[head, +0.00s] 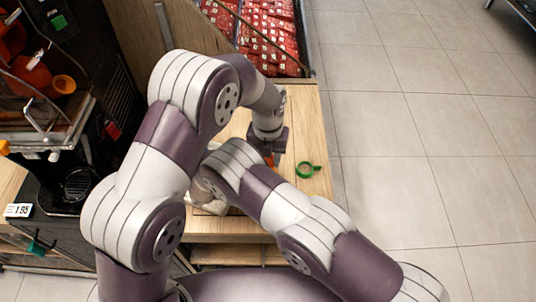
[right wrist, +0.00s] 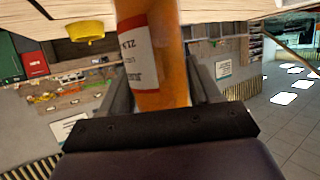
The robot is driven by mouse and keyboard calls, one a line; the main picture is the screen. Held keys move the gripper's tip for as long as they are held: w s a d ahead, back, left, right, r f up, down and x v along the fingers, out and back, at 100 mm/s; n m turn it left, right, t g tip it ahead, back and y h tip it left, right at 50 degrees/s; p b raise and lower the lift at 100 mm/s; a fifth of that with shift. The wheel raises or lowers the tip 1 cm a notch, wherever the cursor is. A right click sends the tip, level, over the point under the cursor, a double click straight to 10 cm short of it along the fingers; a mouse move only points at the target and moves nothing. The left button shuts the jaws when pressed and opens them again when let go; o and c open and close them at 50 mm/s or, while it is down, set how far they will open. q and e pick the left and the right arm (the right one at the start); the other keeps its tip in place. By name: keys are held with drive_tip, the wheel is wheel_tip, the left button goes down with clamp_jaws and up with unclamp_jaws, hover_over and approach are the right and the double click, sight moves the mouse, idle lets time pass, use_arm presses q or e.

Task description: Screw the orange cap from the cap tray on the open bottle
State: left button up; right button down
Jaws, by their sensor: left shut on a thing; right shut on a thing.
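My left gripper (head: 270,145) points down over the wooden counter and is shut. A small orange patch (head: 269,160), which looks like the orange cap, shows at its fingertips; most of it is hidden. My right gripper (right wrist: 162,88) is shut around an orange bottle (right wrist: 172,35) with a white and red label, between its two dark fingers in the right wrist view. The bottle's mouth is out of that picture. In the head view my right forearm hides the right gripper and most of the bottle. I cannot make out the cap tray.
A green ring-shaped thing (head: 308,170) lies on the counter (head: 312,120) right of my left gripper. A yellow round thing (right wrist: 86,30) shows in the right wrist view. The juicer (head: 50,90) stands at the left, and a bin of red packets (head: 265,35) is behind. Open floor lies right.

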use_arm(q)
drive_tip(key=o, duration=1)
drive_tip(key=shift+r, duration=2.25)
drive_tip(key=shift+c, duration=0.4)
